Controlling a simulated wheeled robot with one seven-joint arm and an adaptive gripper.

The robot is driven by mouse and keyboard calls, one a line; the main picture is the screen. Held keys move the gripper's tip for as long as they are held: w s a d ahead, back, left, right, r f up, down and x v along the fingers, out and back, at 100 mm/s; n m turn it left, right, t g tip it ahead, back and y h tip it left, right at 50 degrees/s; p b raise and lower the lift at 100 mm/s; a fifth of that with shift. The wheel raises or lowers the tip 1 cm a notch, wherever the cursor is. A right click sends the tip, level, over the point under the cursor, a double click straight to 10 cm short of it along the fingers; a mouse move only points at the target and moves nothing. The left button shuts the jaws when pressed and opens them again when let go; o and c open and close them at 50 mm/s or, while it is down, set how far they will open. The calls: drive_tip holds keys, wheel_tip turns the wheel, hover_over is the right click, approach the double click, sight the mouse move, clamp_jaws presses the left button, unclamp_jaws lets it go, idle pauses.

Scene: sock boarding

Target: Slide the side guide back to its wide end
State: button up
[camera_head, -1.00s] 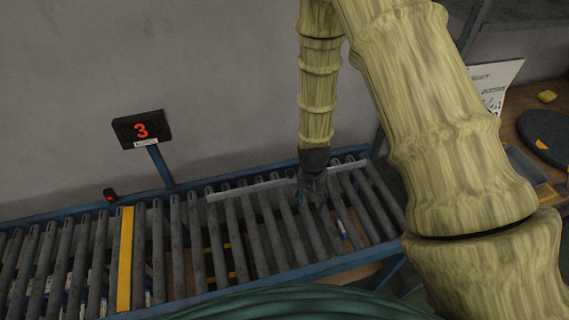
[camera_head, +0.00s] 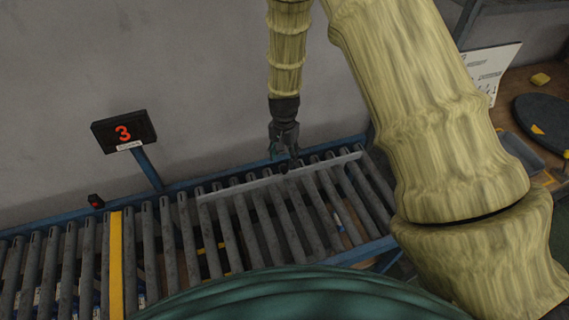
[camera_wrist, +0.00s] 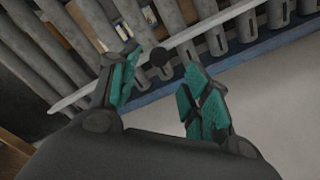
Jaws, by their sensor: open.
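The side guide (camera_head: 235,189) is a long pale metal strip lying across the rollers, close to the conveyor's far rail. In the wrist view the guide (camera_wrist: 225,19) runs diagonally, with a round black knob (camera_wrist: 158,57) near it. My gripper (camera_head: 285,153) points down over the guide's middle, near the far rail. In the wrist view its teal-padded fingers (camera_wrist: 162,66) are spread open, with the knob showing in the gap between their tips. I cannot tell whether the fingers touch the knob. The gripper is empty.
The roller conveyor has a blue far rail (camera_head: 75,222) and a yellow band (camera_head: 116,262) at left. A sign reading 3 (camera_head: 123,132) stands behind it on a post. A small red-and-black button box (camera_head: 96,201) sits on the rail. A brown table (camera_head: 511,121) stands at right.

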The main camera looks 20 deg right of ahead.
sight(284, 168)
drive_tip(key=shift+s+f+p, duration=0.1)
drive_tip(key=shift+f+p, duration=0.7)
drive_tip(key=shift+f, duration=2.1)
drive_tip(key=shift+c, duration=0.2)
clamp_jaws()
